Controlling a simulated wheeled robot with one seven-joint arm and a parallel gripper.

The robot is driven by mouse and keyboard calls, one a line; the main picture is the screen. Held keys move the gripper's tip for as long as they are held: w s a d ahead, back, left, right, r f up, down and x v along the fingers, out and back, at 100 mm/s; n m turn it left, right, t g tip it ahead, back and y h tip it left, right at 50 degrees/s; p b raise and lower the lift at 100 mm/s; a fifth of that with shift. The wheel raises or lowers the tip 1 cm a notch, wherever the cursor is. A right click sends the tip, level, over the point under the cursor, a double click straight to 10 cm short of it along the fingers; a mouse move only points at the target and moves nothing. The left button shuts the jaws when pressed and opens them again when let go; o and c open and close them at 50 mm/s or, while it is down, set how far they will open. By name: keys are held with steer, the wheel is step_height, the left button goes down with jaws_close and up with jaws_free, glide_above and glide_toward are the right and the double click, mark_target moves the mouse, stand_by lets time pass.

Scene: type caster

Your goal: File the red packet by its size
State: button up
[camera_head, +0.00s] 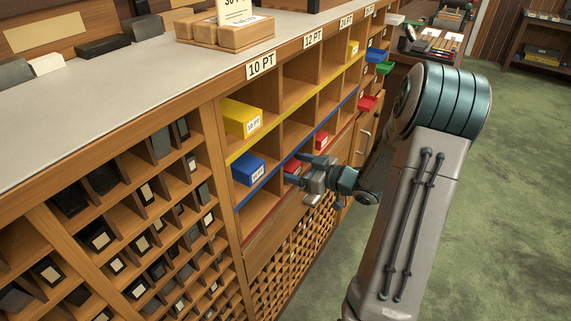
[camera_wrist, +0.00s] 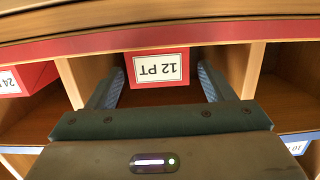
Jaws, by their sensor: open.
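A red packet (camera_head: 291,168) with a white 12 PT label sits in the red-edged row of the cabinet, in the column under the 12 PT sign (camera_head: 313,38). It shows upside down in the wrist view (camera_wrist: 157,68). My gripper (camera_head: 296,172) is open at this cell, with its fingers on either side of the packet's front in the wrist view (camera_wrist: 160,78). I see gaps between the fingers and the packet. Another red packet (camera_head: 322,140), labelled 24, sits one column further along and shows at the left of the wrist view (camera_wrist: 30,76).
A yellow packet (camera_head: 241,118) and a blue packet (camera_head: 249,169) sit in the 10 PT column. The red-edged cell of that column looks empty. Red (camera_head: 367,104) and green (camera_head: 384,68) trays stick out further along. Wooden dividers flank my fingers. The green floor on the right is open.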

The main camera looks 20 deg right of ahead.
steer(key=v, duration=1)
steer(key=shift+p, duration=0.35)
steer(key=shift+s, duration=0.1)
